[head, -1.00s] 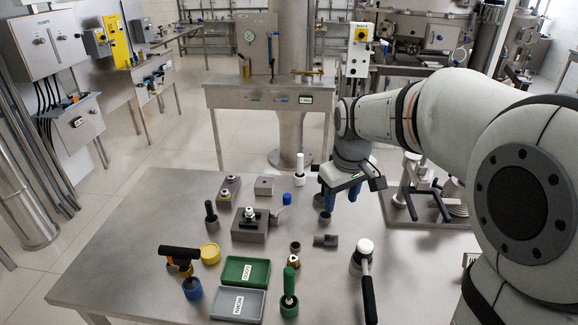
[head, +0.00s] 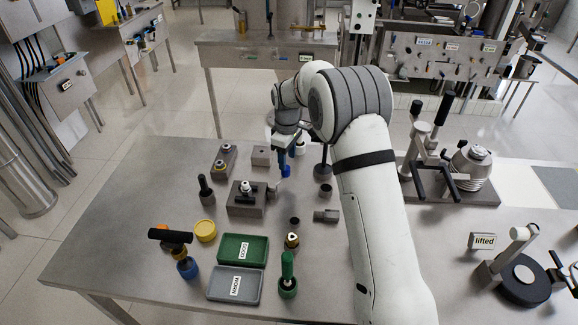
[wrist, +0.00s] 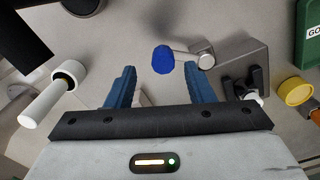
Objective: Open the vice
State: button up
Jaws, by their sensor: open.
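The vice is a grey metal block (head: 244,205) in the middle of the table, with a small fixture on top. Its lever ends in a blue knob (head: 286,171). In the wrist view the blue knob (wrist: 162,59) sits just past my fingertips, roughly centred between them, and its lever (wrist: 188,57) runs right to the vice block (wrist: 240,58). My gripper (wrist: 163,78) has its two blue fingers apart with nothing between them. In the head view my gripper (head: 281,158) is over the lever side of the vice; my arm partly hides that area.
A green tray (head: 265,250) and a grey tray (head: 216,288) lie in front of the vice. A black-handled tool (head: 170,236) and yellow cap (head: 205,231) stand left. A white-handled tool (wrist: 42,106) is left in the wrist view. The table's left part is clear.

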jog(key=f, duration=0.4)
jog(key=shift+s+a+f+p, duration=0.15)
jog(key=shift+a+f+p, duration=0.1)
jog(key=shift+f+p, duration=0.15)
